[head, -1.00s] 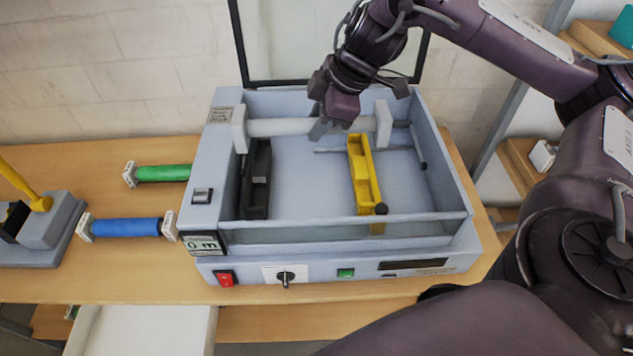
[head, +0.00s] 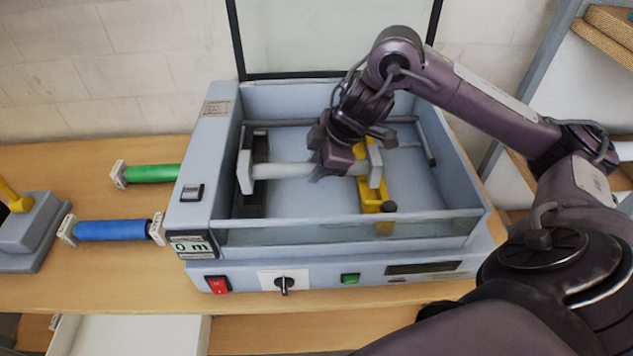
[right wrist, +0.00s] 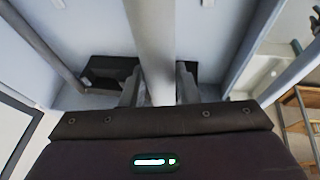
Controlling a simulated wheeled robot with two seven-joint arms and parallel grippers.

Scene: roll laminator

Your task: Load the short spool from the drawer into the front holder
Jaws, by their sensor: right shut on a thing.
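My right gripper (head: 332,172) is shut on the middle of a white spool (head: 280,171) with pale square end blocks. The spool lies crosswise inside the laminator's (head: 300,112) open bay. Its left end is over the black bracket (head: 252,205) and its right end over the yellow bracket (head: 372,197). I cannot tell whether it touches either bracket. The right wrist view shows the spool's shaft (right wrist: 152,40) running between my fingers, with a black bracket (right wrist: 105,70) beyond. The open drawer (head: 130,333) shows only partly at the lower left. My left gripper is out of view.
A green spool (head: 150,173) and a blue spool (head: 112,230) lie on the wooden table left of the laminator. A grey device (head: 38,232) with a yellow handle stands at far left. The bay's front wall has a clear pane, and the lid stands raised behind.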

